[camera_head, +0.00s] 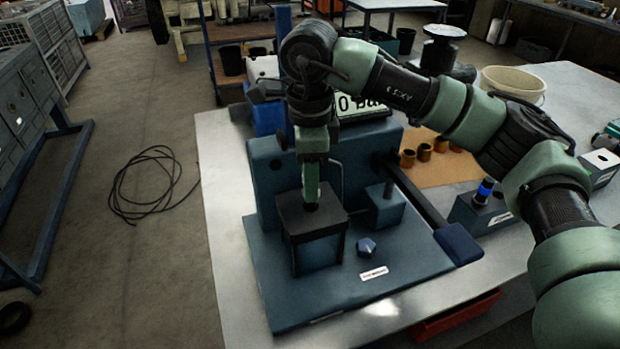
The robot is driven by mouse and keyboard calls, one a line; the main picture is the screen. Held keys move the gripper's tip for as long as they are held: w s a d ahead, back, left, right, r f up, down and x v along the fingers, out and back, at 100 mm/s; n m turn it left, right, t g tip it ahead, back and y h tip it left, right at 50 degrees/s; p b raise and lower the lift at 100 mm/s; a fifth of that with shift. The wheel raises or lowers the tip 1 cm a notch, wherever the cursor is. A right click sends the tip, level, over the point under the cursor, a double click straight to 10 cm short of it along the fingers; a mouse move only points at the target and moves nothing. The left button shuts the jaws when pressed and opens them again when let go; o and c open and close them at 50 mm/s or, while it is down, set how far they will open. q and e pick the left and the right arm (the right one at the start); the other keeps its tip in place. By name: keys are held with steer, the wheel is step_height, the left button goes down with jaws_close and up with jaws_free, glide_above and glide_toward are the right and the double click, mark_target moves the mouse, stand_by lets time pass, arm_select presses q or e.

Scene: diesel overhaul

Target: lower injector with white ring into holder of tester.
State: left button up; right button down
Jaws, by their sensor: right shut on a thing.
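The tester (270,270) is a dark blue-grey rig on the table, with a lever ending in a blue grip (458,244) at its right. Its holder (318,252) is a square block with a black top, near the front left of the rig. My right gripper (311,196) points straight down just over the holder's top. It is shut on the injector, of which only a small dark part (311,207) shows at the fingertips, at the holder's opening. I cannot see the white ring or tell how deep the injector sits. My left gripper is not in view.
A stand (478,214) with a blue-ringed part (485,190) is at the right. Several brown cups (424,152) and a white bucket (512,84) stand behind. A cable (150,180) lies on the floor.

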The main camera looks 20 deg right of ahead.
steer(key=shift+f, duration=0.1)
steer(key=shift+f+b, duration=1.15)
steer(key=shift+f, duration=0.1)
steer(key=c, duration=0.6)
jaws_free()
steer(key=shift+o, duration=0.2)
steer(key=shift+r, duration=0.15)
